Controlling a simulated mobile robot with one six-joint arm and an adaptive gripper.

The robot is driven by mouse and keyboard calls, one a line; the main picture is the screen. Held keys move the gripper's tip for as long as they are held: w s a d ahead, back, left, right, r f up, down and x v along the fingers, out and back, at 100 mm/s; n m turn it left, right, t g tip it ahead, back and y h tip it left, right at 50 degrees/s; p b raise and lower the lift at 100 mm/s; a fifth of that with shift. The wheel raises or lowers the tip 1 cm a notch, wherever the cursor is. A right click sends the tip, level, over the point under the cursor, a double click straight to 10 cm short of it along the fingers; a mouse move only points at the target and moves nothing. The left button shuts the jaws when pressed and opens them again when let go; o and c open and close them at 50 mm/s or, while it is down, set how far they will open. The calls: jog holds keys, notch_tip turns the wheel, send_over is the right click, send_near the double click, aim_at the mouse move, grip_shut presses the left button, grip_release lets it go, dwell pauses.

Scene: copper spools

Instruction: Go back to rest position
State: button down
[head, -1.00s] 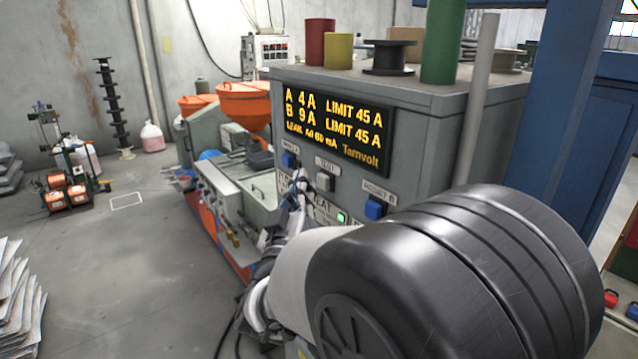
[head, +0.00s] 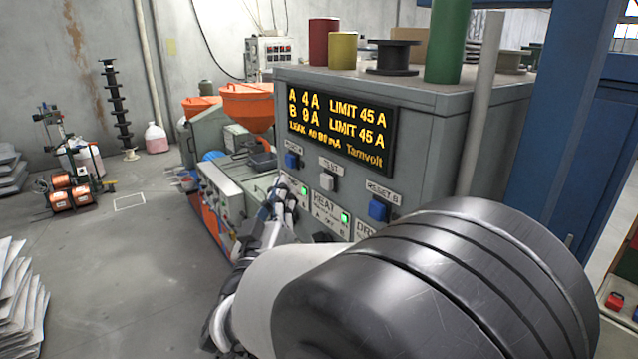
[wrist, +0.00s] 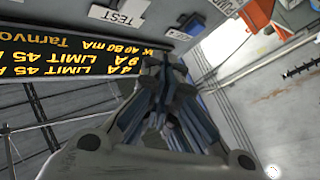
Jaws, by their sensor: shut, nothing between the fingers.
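My gripper (head: 280,190) is in front of the lower left of the grey control cabinet (head: 435,140), partly hidden by my arm. In the wrist view my gripper (wrist: 163,68) has its fingers together, with nothing held. The cabinet's display (head: 341,133) reads A 4 A and B 9 A, each with LIMIT 45 A. It also shows upside down in the wrist view (wrist: 60,52). Below it are a blue button (head: 292,160), a grey TEST button (head: 327,181) and a blue RESET B button (head: 378,210). Two green lights (head: 345,218) glow beside them.
Red (head: 318,42), yellow (head: 342,51) and green (head: 447,40) cylinders and a black spool (head: 393,57) stand on the cabinet. Machinery with orange hoppers (head: 247,104) is behind my gripper. A blue post (head: 560,110) stands at right. Open floor (head: 120,260) lies at left.

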dwell(0.3)
jog(key=s+d+f+m+g+y+b, duration=0.1)
jog(key=s+d+f+g+b, duration=0.2)
jog(key=s+d+f+g, duration=0.2)
jog(key=s+d+f+m+g+y+b, duration=0.1)
jog(key=s+d+f+g, duration=0.4)
jog(key=s+f, duration=0.5)
jog(key=s+d+f+m+g+y+b, duration=0.1)
jog(key=s+d+f+g+b, duration=0.3)
jog(key=s, duration=1.3)
jog(key=d+f+g+y, duration=0.1)
jog(key=d+f+g, duration=0.1)
jog(key=d+f, duration=0.2)
jog(key=shift+s+f+y+b, duration=0.15)
jog(key=shift+f+y+b, duration=0.15)
jog(key=shift+y+b, duration=0.1)
jog(key=shift+d, duration=0.1)
